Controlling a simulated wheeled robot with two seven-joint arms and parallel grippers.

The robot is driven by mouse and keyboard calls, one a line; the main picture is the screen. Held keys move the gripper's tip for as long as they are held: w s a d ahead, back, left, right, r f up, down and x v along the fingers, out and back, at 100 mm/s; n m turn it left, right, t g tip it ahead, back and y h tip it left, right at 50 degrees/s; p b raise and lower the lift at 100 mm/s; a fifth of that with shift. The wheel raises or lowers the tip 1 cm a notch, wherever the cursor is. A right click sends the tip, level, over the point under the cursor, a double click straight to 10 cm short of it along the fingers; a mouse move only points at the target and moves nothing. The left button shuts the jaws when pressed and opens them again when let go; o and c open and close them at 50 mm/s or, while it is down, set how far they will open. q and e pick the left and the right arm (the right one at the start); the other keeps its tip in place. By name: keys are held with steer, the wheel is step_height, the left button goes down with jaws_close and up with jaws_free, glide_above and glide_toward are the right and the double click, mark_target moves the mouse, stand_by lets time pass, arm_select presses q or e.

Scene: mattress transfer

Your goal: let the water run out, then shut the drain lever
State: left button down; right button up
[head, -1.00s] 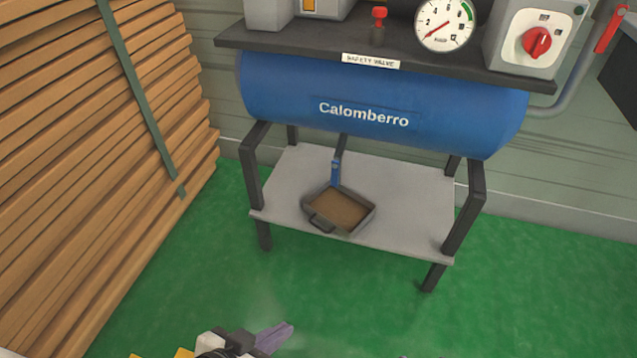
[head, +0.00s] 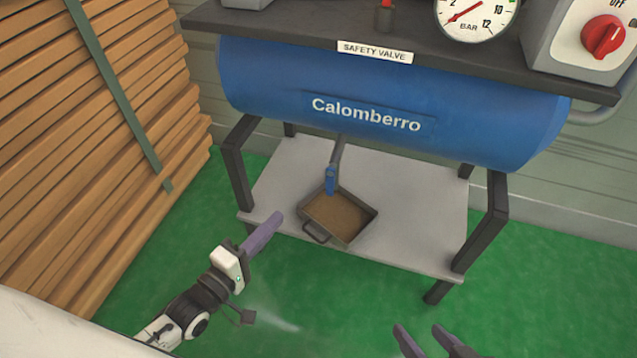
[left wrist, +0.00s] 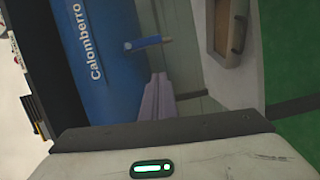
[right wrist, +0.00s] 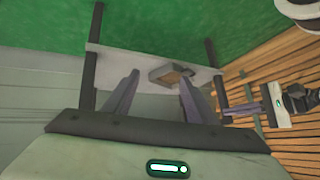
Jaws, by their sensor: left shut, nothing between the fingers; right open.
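The drain lever (head: 331,180) is a blue handle at the end of a grey pipe under the blue tank (head: 390,105). It points down in the head view and also shows in the left wrist view (left wrist: 147,42). A dark tray (head: 370,222) with brown contents stands below it; I cannot make out a running stream. My left gripper (head: 268,228) is shut and empty, left of the tray and apart from the lever. It also shows in the left wrist view (left wrist: 157,88). My right gripper (head: 430,338) is open and empty, low in front of the shelf.
The tray stands on a grey shelf (head: 420,225) between the dark legs of the stand. Stacked planks (head: 90,160) rise at the left. A gauge (head: 474,12) reads near its low end, beside a red switch (head: 602,37).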

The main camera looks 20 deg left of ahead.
mark_target(330, 182)
arm_select(q)
steer(key=shift+w+a+r+n+t, duration=0.25)
steer(key=shift+w+a+n+t, duration=0.05)
steer(key=shift+w+a+n, duration=0.15)
arm_select(e)
steer(key=shift+w, duration=0.25)
arm_select(q)
steer(key=shift+s, duration=0.1)
steer(key=w+d+b, duration=0.4)
steer(key=w+d, duration=0.2)
steer(key=w, duration=0.3)
steer(key=shift+w+d, duration=0.25)
steer(key=shift+d, duration=0.15)
arm_select(e)
steer(key=shift+w+a+n+y, duration=0.2)
steer(key=shift+a+y, duration=0.1)
steer(key=shift+a, duration=0.3)
steer(key=shift+w+a+n+y, duration=0.2)
steer(key=shift+a+y, duration=0.1)
steer(key=shift+a, duration=0.3)
steer(key=shift+s+d, duration=0.1)
